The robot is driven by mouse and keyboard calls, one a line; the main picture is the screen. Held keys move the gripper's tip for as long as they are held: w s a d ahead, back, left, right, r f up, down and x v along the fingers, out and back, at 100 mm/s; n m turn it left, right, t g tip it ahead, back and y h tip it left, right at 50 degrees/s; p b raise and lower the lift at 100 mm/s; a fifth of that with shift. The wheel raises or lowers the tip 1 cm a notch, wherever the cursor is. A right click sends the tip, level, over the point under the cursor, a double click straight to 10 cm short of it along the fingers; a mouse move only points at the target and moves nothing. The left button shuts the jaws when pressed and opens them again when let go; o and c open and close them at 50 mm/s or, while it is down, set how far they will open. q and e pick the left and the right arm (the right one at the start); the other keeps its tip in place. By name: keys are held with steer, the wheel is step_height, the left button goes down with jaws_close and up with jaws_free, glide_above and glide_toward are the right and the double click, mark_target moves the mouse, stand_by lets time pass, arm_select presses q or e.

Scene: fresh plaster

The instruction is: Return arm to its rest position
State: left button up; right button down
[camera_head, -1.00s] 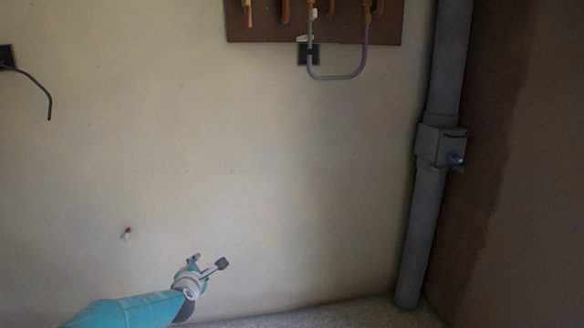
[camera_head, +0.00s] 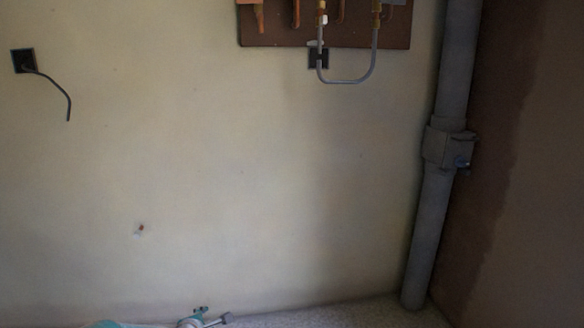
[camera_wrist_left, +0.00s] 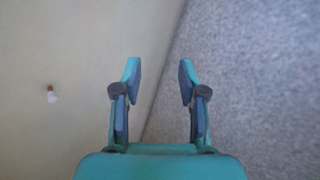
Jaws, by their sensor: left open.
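My left gripper (camera_head: 207,315) shows at the bottom edge of the head view, low in front of the plastered wall; most of the arm is below the frame. In the left wrist view its two teal and dark fingers (camera_wrist_left: 158,82) are spread apart with nothing between them. Beyond them are the wall on the left and the speckled grey floor (camera_wrist_left: 240,70) on the right. My right gripper is not in view.
A grey pipe (camera_head: 430,220) with a boxy fitting (camera_head: 448,148) stands at the right corner. A brown board (camera_head: 280,30) with pipes hangs at the top. A black wall box (camera_head: 24,61) trails a cable. A small orange and white piece (camera_head: 140,229) sits on the bare wall.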

arm_select(q)
steer(key=s+d+f+m+g+h, duration=0.1)
steer(key=s+d+f+m+g, duration=0.2)
steer(key=s+f, duration=0.55)
steer(key=s+d+f+m+g+h, duration=0.1)
steer(key=s+d+f+m+g, duration=0.4)
steer(key=s, duration=0.7)
steer(key=s+d+f+m+g+h, duration=0.1)
steer(key=s+m, duration=0.5)
steer(key=s, duration=0.4)
steer(key=s+d+f+m+g+h, duration=0.15)
steer(key=s+m, duration=0.35)
steer(key=s, duration=0.6)
step_height(320, 180, up, 38)
steer(key=d+p, duration=0.1)
steer(key=p, duration=3.7)
steer(key=shift+w+d+m, duration=0.25)
steer(key=shift+m, duration=0.15)
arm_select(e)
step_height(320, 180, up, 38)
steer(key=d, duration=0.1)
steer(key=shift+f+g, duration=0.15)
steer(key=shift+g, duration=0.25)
arm_select(q)
steer(key=shift+y, duration=0.25)
